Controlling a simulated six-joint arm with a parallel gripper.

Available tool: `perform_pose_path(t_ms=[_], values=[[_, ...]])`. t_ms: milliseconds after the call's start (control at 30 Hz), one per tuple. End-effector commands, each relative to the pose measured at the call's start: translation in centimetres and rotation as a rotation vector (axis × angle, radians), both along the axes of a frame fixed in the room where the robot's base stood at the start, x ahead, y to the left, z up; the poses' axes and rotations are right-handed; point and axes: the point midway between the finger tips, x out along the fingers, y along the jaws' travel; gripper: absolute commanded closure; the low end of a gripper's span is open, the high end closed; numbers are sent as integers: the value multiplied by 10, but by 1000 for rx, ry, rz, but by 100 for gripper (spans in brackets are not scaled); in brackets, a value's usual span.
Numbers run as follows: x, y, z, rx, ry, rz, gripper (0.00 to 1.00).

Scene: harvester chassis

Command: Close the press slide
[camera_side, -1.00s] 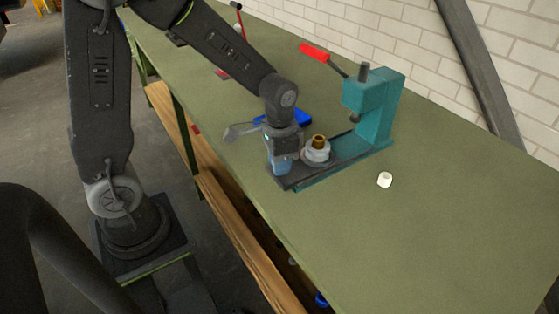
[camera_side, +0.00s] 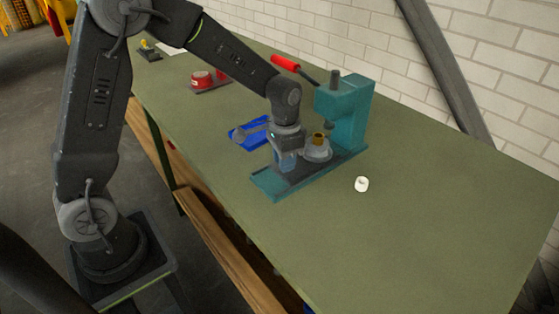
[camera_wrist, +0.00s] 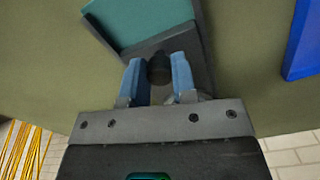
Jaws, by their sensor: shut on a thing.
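The teal press (camera_side: 345,110) stands on the bench with its base (camera_side: 268,184) reaching toward the front left. A dark slide (camera_side: 301,176) lies on the base, with the bare teal front end of the base showing beyond it. A grey round holder with a brass piece (camera_side: 319,138) in it sits on the slide, a little short of the press head. My gripper (camera_side: 287,163) points down at the front part of the slide. In the wrist view its blue fingers (camera_wrist: 158,68) are shut on the slide's dark knob (camera_wrist: 159,70); the holder is mostly hidden there.
A blue tray (camera_side: 247,134) lies left of the press, close to my gripper. A white cap (camera_side: 361,184) lies on the open bench at right. The press's red-handled lever (camera_side: 285,64) sticks out to the upper left. A red item (camera_side: 203,79) stands farther back.

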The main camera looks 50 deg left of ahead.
Motion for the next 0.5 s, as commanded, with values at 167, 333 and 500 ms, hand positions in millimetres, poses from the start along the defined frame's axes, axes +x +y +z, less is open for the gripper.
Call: perform_pose_path(t_ms=[167,333,500], values=[[1,0,1,0,-7,1,67],[1,0,1,0,-5,0,50],[0,0,0,0,-3,0,49]])
